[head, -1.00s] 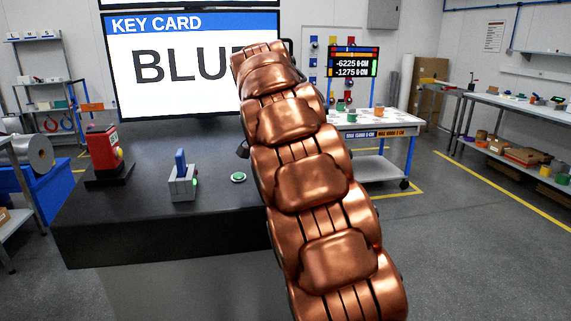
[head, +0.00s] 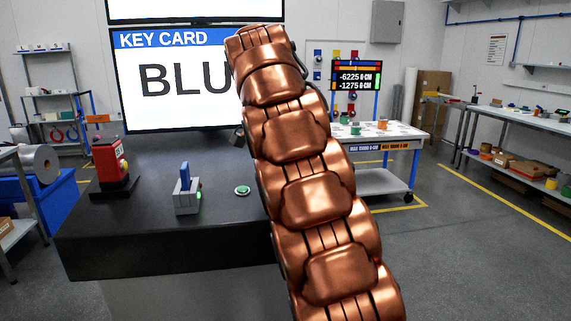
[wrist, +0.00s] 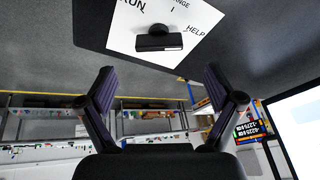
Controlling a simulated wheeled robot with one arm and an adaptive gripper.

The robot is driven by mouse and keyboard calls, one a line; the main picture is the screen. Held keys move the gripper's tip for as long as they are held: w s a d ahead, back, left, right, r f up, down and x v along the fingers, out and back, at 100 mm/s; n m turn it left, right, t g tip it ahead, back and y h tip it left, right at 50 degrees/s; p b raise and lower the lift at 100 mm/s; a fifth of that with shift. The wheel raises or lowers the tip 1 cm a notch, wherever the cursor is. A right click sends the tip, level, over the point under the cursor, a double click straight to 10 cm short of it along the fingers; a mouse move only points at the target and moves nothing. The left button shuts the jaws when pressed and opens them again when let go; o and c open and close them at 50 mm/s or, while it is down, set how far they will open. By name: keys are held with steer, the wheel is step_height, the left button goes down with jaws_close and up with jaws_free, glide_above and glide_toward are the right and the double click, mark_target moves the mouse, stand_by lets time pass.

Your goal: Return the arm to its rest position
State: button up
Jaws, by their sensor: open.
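My copper-coloured arm rises through the middle of the head view, leaning left toward the top, and covers part of the big screen. My gripper shows in the wrist view (wrist: 158,72). Its two dark fingers are spread wide apart, with nothing between them. In the head view the gripper is mostly or wholly hidden by the arm. The arm's top end is in front of the key card screen (head: 165,82), whose visible letters read "BLU".
A dark bench (head: 150,235) carries a red device (head: 108,165), a grey box with a blue lever (head: 186,192) and a green button (head: 242,190). A wheeled table (head: 395,131) stands behind right. A white panel with lettering (wrist: 125,28) shows in the wrist view. Floor at right is clear.

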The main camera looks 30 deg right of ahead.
steer(key=shift+s+r, duration=0.1)
steer(key=shift+r, duration=0.1)
stand_by(0.5)
steer(key=shift+a, duration=0.1)
steer(key=s+a+f+n+g+y+p, duration=0.1)
steer(key=s+a+f+n, duration=0.4)
steer(key=s, duration=0.7)
steer(key=s+a+f+n+g+y+p, duration=0.1)
steer(key=s+a+f+n, duration=0.5)
steer(key=s, duration=0.6)
steer(key=s+a+f+n+g+y+p, duration=0.2)
steer(key=s+a+f+n+p, duration=0.3)
steer(key=s+a+f, duration=0.4)
steer(key=s+a+n, duration=0.1)
steer(key=s, duration=0.2)
